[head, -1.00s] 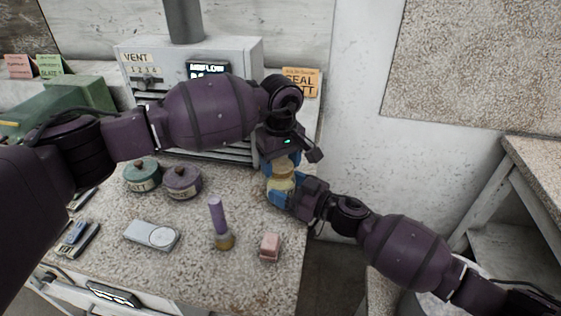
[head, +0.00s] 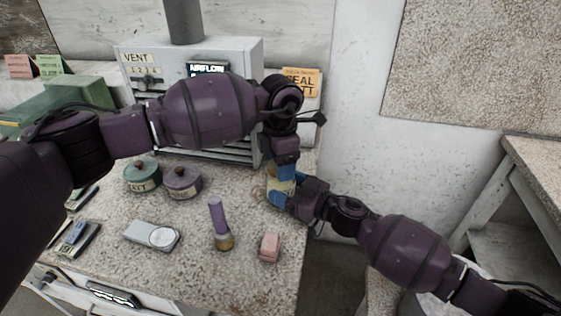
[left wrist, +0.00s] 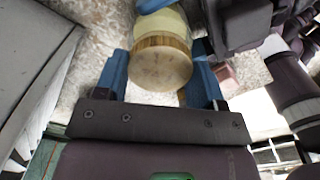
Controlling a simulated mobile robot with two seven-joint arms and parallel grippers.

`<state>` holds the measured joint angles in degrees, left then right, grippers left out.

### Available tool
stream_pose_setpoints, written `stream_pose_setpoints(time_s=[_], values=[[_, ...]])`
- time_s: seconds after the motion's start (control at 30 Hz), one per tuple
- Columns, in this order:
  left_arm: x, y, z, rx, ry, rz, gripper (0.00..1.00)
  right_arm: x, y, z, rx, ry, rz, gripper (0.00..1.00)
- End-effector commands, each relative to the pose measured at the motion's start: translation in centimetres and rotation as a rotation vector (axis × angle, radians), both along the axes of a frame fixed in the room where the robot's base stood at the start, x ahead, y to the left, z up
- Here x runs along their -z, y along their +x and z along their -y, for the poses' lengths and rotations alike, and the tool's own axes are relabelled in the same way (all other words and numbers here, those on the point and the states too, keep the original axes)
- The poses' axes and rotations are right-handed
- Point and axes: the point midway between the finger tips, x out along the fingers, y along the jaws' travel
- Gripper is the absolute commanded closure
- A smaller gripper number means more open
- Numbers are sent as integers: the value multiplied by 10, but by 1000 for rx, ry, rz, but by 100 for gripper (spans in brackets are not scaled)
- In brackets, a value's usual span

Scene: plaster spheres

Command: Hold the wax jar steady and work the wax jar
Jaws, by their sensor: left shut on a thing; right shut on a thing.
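The wax jar (head: 281,185) is small, with a pale yellow body, and stands near the bench's right edge, largely hidden by both grippers in the head view. In the left wrist view, its round wooden-rimmed lid (left wrist: 160,62) faces the camera, with the pale yellow body (left wrist: 172,20) behind it. My left gripper (head: 282,168) comes from above and is shut on the lid, its blue fingers on either side. My right gripper (head: 282,194) comes from the right and is shut on the jar's body; its fingertips are mostly hidden.
A green pot (head: 142,178) and a purple pot (head: 182,183) stand left of the jar. The grey vent cabinet (head: 225,60) stands behind.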

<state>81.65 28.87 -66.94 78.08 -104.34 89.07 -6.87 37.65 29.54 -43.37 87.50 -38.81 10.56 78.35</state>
Motion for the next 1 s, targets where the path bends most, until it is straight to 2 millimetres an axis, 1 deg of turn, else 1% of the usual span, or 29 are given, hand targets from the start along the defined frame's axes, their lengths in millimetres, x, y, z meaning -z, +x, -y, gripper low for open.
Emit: stream_pose_setpoints(time_s=[0.1, 0.7, 0.83, 1.0], values=[[0, 0, 0, -163, 2, -1, 65, 1, 1, 1, 3, 0, -1, 93], [0, 0, 0, -1011, 1, -2, 65, 1, 1, 1, 3, 0, -1, 93], [0, -1, 1, -1157, 1, -2, 65, 1, 1, 1, 3, 0, -1, 93], [0, -1, 1, -1249, 1, -2, 65, 1, 1, 1, 3, 0, -1, 93]])
